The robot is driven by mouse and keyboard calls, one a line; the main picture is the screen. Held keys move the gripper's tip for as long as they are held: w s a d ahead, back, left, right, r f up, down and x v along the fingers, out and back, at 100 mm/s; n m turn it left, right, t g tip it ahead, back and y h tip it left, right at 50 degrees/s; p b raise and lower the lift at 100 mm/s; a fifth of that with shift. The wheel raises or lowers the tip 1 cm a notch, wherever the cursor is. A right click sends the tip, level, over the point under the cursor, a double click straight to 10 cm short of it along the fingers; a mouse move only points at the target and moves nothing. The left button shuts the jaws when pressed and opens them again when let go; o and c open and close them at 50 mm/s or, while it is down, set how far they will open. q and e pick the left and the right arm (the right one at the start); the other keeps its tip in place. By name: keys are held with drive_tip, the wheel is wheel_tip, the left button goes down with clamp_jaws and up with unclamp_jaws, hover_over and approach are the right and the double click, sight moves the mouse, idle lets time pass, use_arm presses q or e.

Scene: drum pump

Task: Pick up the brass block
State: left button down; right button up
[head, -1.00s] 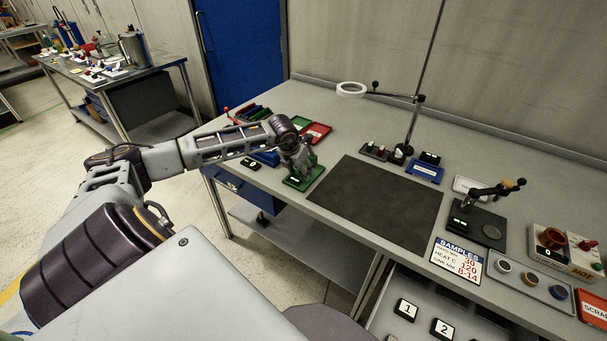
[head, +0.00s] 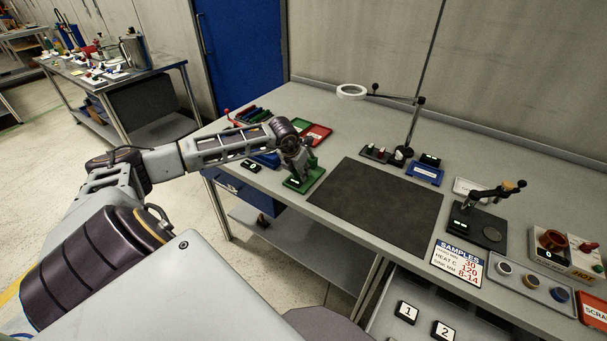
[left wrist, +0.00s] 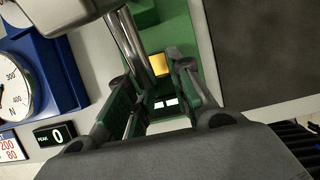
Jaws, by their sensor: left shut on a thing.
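The brass block (left wrist: 160,64) shows as a small yellow piece between my left fingers in the left wrist view. It sits over the green stand (left wrist: 185,28), next to a shiny metal column. My left gripper (left wrist: 158,75) is shut on the block, with one finger on each side; the exact contact is hard to see. In the head view my left gripper (head: 301,158) is low over the green stand (head: 303,180) at the bench's left part and hides the block. My right gripper is not in view.
A blue gauge with a white dial (left wrist: 14,95) and a black "0" display (left wrist: 53,134) stand close on the left in the wrist view. Red and green trays (head: 318,134) lie behind the gripper. A dark mat (head: 375,205) to the right is clear.

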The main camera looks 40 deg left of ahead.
use_arm(q)
drive_tip(key=shift+r, duration=0.45)
drive_tip(key=shift+r+p, duration=0.45)
drive_tip(key=shift+r, duration=0.35)
drive_tip(key=shift+s+r, duration=0.35)
drive_tip(key=shift+r, duration=0.15)
drive_tip(key=shift+s, duration=0.55)
drive_tip(key=shift+s+d, duration=0.1)
drive_tip(key=shift+s, duration=0.5)
drive_tip(key=shift+s+p, duration=0.35)
drive_tip(key=shift+s, duration=0.2)
drive_tip(key=shift+s+d, duration=0.2)
drive_tip(key=shift+s, duration=0.4)
drive_tip(key=shift+s+p, duration=0.25)
drive_tip(key=shift+p, duration=0.2)
drive_tip(key=shift+s+d+r+p, duration=0.1)
drive_tip(key=shift+s+p, duration=0.5)
drive_tip(key=shift+s, duration=0.4)
drive_tip(key=s+d+p, duration=0.1)
drive_tip(key=s+p, duration=0.1)
drive_tip(key=s, duration=0.8)
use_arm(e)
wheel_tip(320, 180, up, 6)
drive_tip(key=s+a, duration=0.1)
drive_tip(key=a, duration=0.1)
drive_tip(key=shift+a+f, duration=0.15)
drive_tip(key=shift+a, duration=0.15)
